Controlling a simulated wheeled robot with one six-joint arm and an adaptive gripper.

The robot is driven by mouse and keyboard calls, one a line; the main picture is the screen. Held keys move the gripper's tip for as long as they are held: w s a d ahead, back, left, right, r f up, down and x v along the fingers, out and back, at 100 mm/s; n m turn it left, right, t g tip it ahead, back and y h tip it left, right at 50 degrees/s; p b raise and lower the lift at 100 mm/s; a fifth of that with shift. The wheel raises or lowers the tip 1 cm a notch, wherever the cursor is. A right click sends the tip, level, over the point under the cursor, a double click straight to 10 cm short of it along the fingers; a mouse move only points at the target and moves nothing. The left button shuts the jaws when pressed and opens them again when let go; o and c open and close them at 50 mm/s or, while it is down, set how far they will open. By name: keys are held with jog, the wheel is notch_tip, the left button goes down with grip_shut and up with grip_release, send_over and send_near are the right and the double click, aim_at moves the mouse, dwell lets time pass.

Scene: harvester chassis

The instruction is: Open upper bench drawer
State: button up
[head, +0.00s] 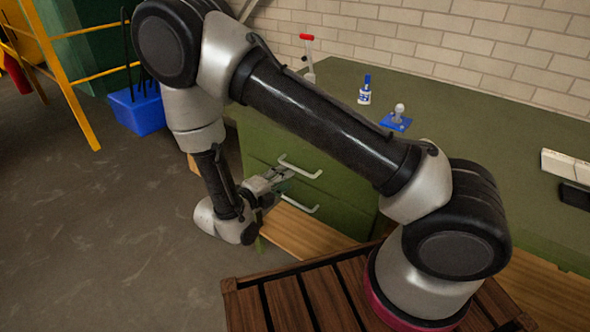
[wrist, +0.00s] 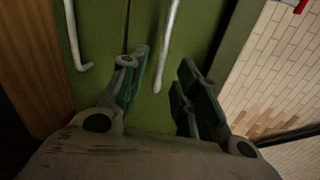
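The green bench holds two drawers with pale bar handles, and both look shut. The upper drawer's handle (head: 300,167) is also in the wrist view (wrist: 168,45), where its near end shows between my fingers. The lower drawer's handle (head: 299,206) is at the left in the wrist view (wrist: 74,40). My gripper (head: 281,177) is in front of the drawer faces, close to the left end of the upper handle. In the wrist view my gripper (wrist: 163,72) is open, with nothing clasped. I cannot tell whether the fingers reach around the handle or stop short of it.
The bench top (head: 440,130) carries a red-handled tool (head: 308,55), a blue-and-white bottle (head: 365,92) and a small blue-based item (head: 396,120). A blue bin (head: 137,110) and yellow railing (head: 75,90) stand at the left. The floor (head: 110,220) left of the bench is clear.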

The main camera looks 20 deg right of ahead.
aim_at(297, 169)
jog(key=shift+n, duration=0.6)
jog(key=x, duration=0.8)
jog(key=shift+r, duration=0.2)
jog(key=shift+c, duration=0.5)
grip_shut()
